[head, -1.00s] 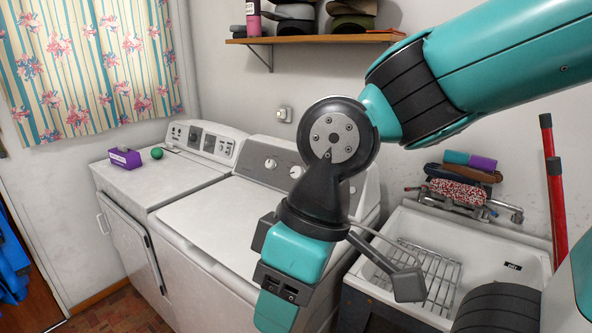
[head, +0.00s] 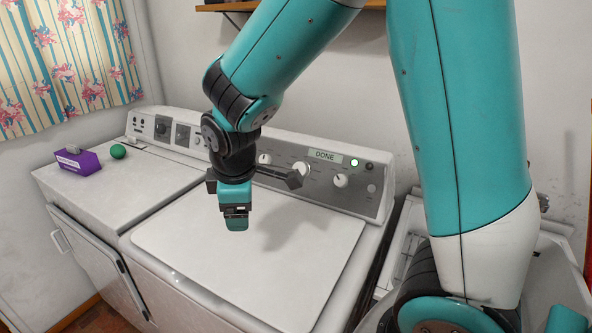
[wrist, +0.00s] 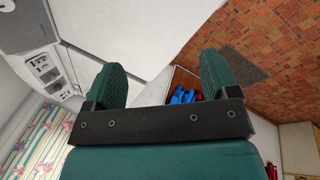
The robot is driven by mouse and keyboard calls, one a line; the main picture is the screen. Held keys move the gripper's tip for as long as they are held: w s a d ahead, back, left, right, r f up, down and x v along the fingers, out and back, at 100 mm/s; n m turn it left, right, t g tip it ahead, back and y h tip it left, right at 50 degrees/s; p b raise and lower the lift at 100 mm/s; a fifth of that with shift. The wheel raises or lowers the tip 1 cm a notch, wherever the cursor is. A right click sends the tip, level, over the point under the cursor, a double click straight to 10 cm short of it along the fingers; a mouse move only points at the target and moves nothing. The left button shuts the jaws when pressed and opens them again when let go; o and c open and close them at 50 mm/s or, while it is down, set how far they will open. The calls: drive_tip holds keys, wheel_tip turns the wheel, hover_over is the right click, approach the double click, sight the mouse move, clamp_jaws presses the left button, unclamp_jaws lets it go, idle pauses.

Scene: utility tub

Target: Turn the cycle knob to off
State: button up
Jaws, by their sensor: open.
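The washer's control panel (head: 330,190) carries several white knobs: a left knob (head: 264,159), a larger middle knob (head: 301,168) and a right knob (head: 340,180). I cannot tell from their labels which is the cycle knob, nor read the pointer settings. A display reads DONE (head: 325,155), with a lit green light beside it. My gripper (head: 236,224) hangs over the washer lid, in front of the panel and apart from the knobs. In the wrist view its two fingers (wrist: 164,82) are spread with nothing between them.
The washer lid (head: 290,250) is bare. A second machine (head: 115,180) at left bears a purple box (head: 78,163) and a green ball (head: 118,151). A shelf (head: 370,5) is above. My arm hides part of the sink at right. The wrist view shows brick floor (wrist: 260,40).

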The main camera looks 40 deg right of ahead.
drive_tip(key=w+d+f+n+h, duration=0.5)
drive_tip(key=w+d, duration=0.3)
drive_tip(key=d, duration=0.1)
drive_tip(key=n+t+h, duration=0.2)
drive_tip(key=n+h, duration=0.4)
drive_tip(key=n, duration=0.1)
approach(301, 169)
drive_tip(key=p+x, duration=0.1)
drive_tip(key=x, duration=0.2)
drive_tip(key=p+x, duration=0.2)
drive_tip(key=x, duration=0.1)
drive_tip(key=p+x, duration=0.2)
drive_tip(key=x, duration=0.1)
drive_tip(key=shift+w+f, duration=0.35)
drive_tip(key=shift+f, duration=0.05)
drive_tip(key=c, duration=0.9)
drive_tip(key=shift+b, duration=0.3)
